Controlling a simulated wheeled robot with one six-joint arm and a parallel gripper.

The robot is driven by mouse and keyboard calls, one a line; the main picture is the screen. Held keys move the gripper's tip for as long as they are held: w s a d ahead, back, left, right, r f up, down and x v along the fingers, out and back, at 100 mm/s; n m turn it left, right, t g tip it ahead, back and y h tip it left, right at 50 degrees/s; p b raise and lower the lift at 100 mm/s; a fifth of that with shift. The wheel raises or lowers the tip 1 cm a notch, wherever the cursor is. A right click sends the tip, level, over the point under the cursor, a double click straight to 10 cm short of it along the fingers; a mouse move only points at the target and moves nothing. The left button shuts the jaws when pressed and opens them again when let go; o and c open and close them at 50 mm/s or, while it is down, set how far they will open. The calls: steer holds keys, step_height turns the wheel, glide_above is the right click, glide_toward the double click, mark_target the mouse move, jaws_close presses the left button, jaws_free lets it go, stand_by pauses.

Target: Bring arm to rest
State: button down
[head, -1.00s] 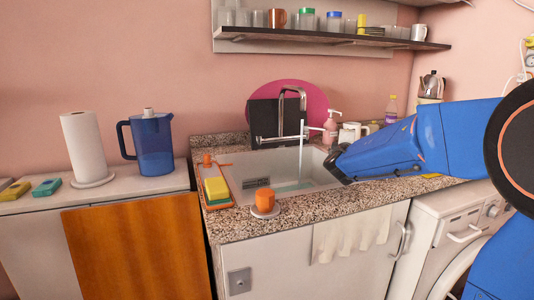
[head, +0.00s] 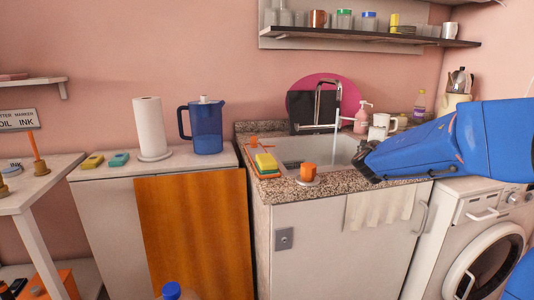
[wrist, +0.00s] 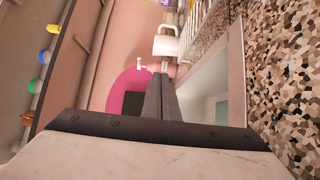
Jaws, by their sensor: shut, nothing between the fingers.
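My blue arm (head: 440,145) reaches in from the right of the head view. My gripper (head: 368,168) is at its end, over the right side of the sink and worktop, and appears small and dark there. In the wrist view my gripper (wrist: 162,76) shows its two dark fingers together, with nothing held. The fingers overlap the view of the pink round board (wrist: 125,88) behind them. The white sink basin (wrist: 215,85) and speckled worktop (wrist: 285,70) lie to their right.
A white mug (head: 380,125) and soap bottle (head: 362,118) stand close to my gripper. A washing machine (head: 480,250) is at right.

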steer(key=s+d+f+m+g+h, duration=0.1)
steer(key=s+d+f+m+g, duration=0.15)
steer(key=s, duration=0.65)
steer(key=s+d+f+m+g, duration=0.2)
steer(key=s+f+m+g, duration=0.15)
steer(key=s, duration=0.55)
steer(key=s+d+f+m+g+h, duration=0.1)
steer(key=s+d+f+m+g, duration=0.2)
steer(key=s, duration=0.7)
steer(key=s+a+f+m+g+y, duration=0.1)
steer(key=s+a+f+m+y, duration=0.1)
steer(key=s+a+f+y, duration=0.2)
steer(key=s+a+f+m+g+y, duration=0.1)
steer(key=s+a+f+y, duration=0.4)
steer(key=s+a, duration=0.8)
steer(key=s+f+m, duration=0.1)
steer(key=s+f, duration=0.2)
steer(key=s, duration=0.1)
steer(key=shift+f+g+y, duration=0.2)
steer(key=shift+g+y, duration=0.1)
